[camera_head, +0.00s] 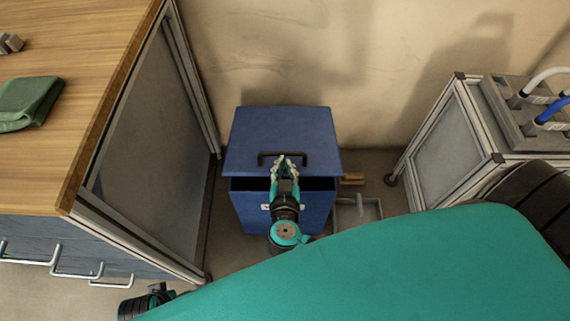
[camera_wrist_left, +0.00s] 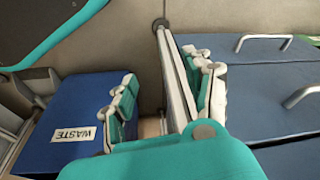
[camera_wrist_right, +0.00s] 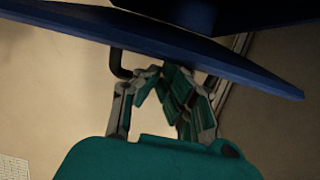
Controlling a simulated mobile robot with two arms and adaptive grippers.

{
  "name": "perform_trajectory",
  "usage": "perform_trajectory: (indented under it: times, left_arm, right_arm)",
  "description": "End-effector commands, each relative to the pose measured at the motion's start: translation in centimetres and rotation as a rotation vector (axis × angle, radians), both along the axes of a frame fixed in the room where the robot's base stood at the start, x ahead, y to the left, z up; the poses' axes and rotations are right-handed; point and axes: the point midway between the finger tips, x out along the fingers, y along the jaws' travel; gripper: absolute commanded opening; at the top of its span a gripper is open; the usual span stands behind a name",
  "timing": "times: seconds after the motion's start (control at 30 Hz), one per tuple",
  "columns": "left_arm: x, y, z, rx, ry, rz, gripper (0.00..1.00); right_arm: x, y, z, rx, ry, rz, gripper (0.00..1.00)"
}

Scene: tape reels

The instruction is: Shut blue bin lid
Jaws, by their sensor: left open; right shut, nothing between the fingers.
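The blue bin (camera_head: 250,212) stands on the floor against the wall in the head view. Its blue lid (camera_head: 285,128) is partly raised, with a dark gap under its front edge. A black handle (camera_head: 264,156) is on the lid near that edge. My right gripper (camera_head: 285,160) is shut and empty at the lid's front edge, close to the handle. In the right wrist view, the shut fingers (camera_wrist_right: 178,80) are near the lid (camera_wrist_right: 215,62), partly hiding the handle (camera_wrist_right: 118,66); contact is unclear. My left gripper (camera_wrist_left: 168,95) is open and empty; the bin (camera_wrist_left: 45,145) with its WASTE label shows beyond.
A wooden-topped workbench (camera_head: 75,90) with a green cloth (camera_head: 28,102) stands left of the bin. A framed cabinet (camera_head: 450,150) stands right. A grey tray (camera_head: 357,212) lies on the floor beside the bin. My teal arm covers much of the lower right.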

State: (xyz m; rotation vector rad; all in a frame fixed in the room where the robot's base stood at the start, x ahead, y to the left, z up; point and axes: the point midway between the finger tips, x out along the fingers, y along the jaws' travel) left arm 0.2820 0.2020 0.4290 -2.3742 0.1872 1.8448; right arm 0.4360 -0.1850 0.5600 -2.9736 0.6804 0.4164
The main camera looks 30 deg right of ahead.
Motion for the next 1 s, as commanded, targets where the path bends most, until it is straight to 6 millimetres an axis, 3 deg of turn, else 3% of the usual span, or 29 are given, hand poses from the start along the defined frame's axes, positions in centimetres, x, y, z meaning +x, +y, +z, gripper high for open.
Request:
perform_trajectory:
  times: [0.5,1.0]
  left_arm:
    - [-0.3,0.2,7.4,-0.002,-0.046,0.007,0.52]
    - [-1.4,0.4,10.6,-0.002,-0.061,0.009,0.52]
  right_arm:
    - [-0.8,0.3,-2.9,-0.002,0.001,0.0,0.0]
    - [-1.1,0.4,-3.8,-0.002,0.0,-0.002,0.0]
